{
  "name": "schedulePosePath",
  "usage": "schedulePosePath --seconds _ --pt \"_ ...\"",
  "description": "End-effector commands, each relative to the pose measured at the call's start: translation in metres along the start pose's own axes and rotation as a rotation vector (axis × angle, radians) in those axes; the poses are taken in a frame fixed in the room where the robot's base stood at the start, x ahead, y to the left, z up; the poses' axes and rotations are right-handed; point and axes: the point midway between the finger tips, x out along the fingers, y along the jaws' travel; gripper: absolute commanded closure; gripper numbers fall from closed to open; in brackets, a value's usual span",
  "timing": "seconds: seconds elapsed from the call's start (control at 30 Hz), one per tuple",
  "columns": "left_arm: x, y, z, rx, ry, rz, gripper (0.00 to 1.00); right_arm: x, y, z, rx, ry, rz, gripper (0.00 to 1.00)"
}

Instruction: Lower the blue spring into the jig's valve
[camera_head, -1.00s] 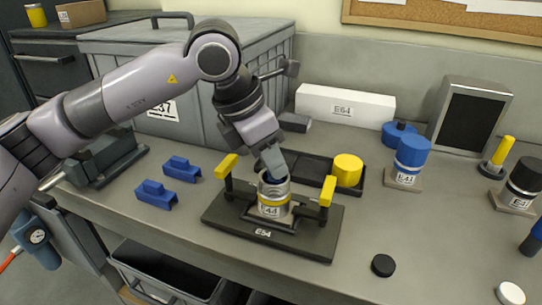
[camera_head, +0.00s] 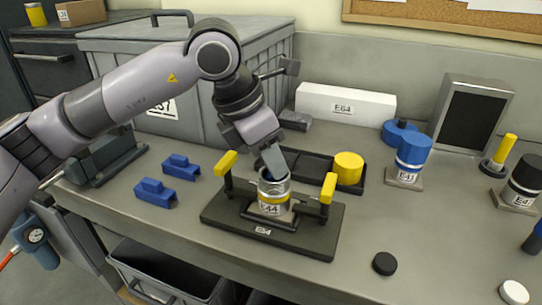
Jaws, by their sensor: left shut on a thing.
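The jig (camera_head: 263,232) is a black plate marked E54 with two yellow-handled clamps, one on each side. The valve (camera_head: 272,196), a metal cylinder with a yellow band and a label, stands upright in the jig. My left gripper (camera_head: 271,168) points down at the valve's open top, its fingertips at or just inside the rim. It is shut, and a small dark blue bit shows at its tips inside the opening, likely the blue spring. Most of the spring is hidden by the fingers and the valve wall. My right gripper is not in view.
A black tray (camera_head: 313,166) with a yellow cylinder (camera_head: 348,168) lies behind the jig. Blue-capped valve E41 (camera_head: 410,158) and a dark-capped valve (camera_head: 521,183) stand to the right. Blue blocks (camera_head: 155,193) lie left. A black cap (camera_head: 384,264) lies on the bench, with clear room around it.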

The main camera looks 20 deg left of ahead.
Motion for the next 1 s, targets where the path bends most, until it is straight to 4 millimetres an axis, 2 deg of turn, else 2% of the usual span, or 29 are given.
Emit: schedulePosePath --seconds 0.03,0.07,0.13,0.5,0.8,1.0 --pt "0.0 0.0 0.0 0.0 0.0 0.0 1.0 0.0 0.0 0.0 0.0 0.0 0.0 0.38" --pt "0.0 0.0 0.0 0.0 0.0 0.0 0.69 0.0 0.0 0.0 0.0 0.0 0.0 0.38" --pt "0.0 0.0 0.0 0.0 0.0 0.0 0.46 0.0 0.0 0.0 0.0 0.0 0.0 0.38" --pt "-0.004 0.0 0.0 0.0 -0.001 0.001 0.46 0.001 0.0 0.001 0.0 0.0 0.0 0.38" --pt "-0.05 0.0 0.0 0.0 -0.003 0.002 0.46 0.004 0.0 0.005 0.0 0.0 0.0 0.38" --pt "-0.069 0.0 0.0 0.0 -0.002 0.001 0.46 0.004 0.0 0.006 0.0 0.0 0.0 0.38"
